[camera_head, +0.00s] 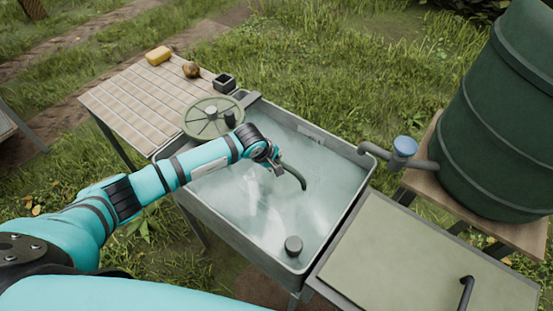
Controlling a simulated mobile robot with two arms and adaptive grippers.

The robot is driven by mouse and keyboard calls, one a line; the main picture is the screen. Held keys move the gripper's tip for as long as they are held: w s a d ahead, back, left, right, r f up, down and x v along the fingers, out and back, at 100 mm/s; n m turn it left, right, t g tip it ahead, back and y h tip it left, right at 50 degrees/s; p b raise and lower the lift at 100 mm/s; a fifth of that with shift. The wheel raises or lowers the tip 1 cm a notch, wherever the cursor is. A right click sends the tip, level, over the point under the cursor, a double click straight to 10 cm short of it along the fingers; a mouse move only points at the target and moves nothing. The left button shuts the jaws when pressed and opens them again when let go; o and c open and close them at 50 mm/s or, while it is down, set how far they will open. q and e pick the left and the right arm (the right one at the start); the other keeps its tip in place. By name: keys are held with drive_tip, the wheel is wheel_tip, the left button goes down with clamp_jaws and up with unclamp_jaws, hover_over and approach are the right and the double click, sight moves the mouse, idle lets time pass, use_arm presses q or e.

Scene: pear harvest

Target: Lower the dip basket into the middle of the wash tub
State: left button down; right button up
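The grey wash tub (334,228) stands in the middle, holding pale, cloudy water. My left gripper (274,167) is over the tub's middle, small and seen from behind. A dark green curved bar (294,177) extends from its tip down to the right, towards the water. It may be the dip basket's handle, but no basket body shows clearly. I cannot tell whether the fingers are shut on the bar. My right gripper is not in view.
A pipe with a blue-capped valve (405,146) joins a green barrel (500,120). A flat board (420,260) lies right.

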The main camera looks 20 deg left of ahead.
use_arm(q)
drive_tip(key=shift+s+a+f, duration=0.15)
drive_tip(key=shift+s+f, duration=0.1)
drive_tip(key=shift+s, duration=0.25)
drive_tip(key=shift+s+a+f, duration=0.15)
drive_tip(key=shift+s+f, duration=0.1)
drive_tip(key=shift+s, duration=0.25)
drive_tip(key=shift+a, duration=0.15)
drive_tip(key=shift+s+a+p, duration=0.1)
drive_tip(key=shift+s+p, duration=0.2)
drive_tip(key=shift+s, duration=0.25)
drive_tip(key=c, duration=2)
unclamp_jaws()
drive_tip(key=o, duration=0.4)
